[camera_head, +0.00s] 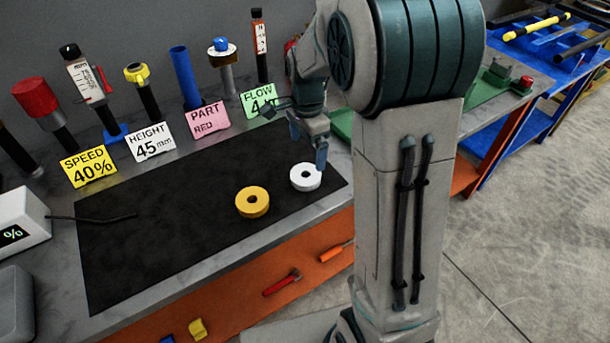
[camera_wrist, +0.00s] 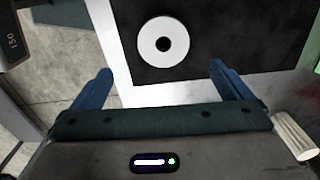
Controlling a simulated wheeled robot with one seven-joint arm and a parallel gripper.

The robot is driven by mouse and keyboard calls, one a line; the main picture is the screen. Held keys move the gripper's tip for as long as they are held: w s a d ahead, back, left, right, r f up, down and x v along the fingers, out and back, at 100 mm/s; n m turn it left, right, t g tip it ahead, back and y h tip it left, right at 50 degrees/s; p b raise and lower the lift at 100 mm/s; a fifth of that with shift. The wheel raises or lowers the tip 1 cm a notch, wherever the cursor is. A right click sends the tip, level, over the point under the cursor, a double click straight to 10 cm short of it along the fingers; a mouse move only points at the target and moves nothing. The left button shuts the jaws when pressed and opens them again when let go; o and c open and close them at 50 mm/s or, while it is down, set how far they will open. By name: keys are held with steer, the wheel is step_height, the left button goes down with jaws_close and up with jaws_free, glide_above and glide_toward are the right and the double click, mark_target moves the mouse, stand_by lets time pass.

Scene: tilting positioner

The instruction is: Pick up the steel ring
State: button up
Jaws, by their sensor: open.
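A pale, whitish ring (camera_head: 305,184) with a round hole lies flat on the black mat (camera_head: 170,235), near the mat's right end; it looks like the steel ring. In the wrist view the same ring (camera_wrist: 149,46) lies beyond my fingertips, roughly centred between them. My gripper (camera_head: 308,146) hangs above and just behind the ring. In the wrist view its two blue fingers (camera_wrist: 160,72) are spread wide with nothing between them. A yellow ring (camera_head: 252,210) lies on the mat to the left of the pale one.
Sign cards, such as the yellow speed card (camera_head: 88,167), and several upright posts, such as the blue tube (camera_head: 185,77), line the bench's back. A grey box (camera_head: 20,217) stands at the left. The mat's left and middle are mostly clear.

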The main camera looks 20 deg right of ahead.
glide_above(306, 170)
steer(key=s, duration=0.2)
step_height(306, 170, down, 4)
steer(key=shift+a+f, duration=0.1)
steer(key=shift+w+a+f+p, duration=0.15)
steer(key=shift+f+p, duration=0.15)
steer(key=shift+f, duration=1.05)
steer(key=shift+w+f+p, duration=0.1)
steer(key=shift+f+p, duration=0.15)
steer(key=shift+f, duration=1.1)
steer(key=c, duration=1.3)
steer(key=shift+c, duration=1.4)
steer(key=shift+r, duration=0.2)
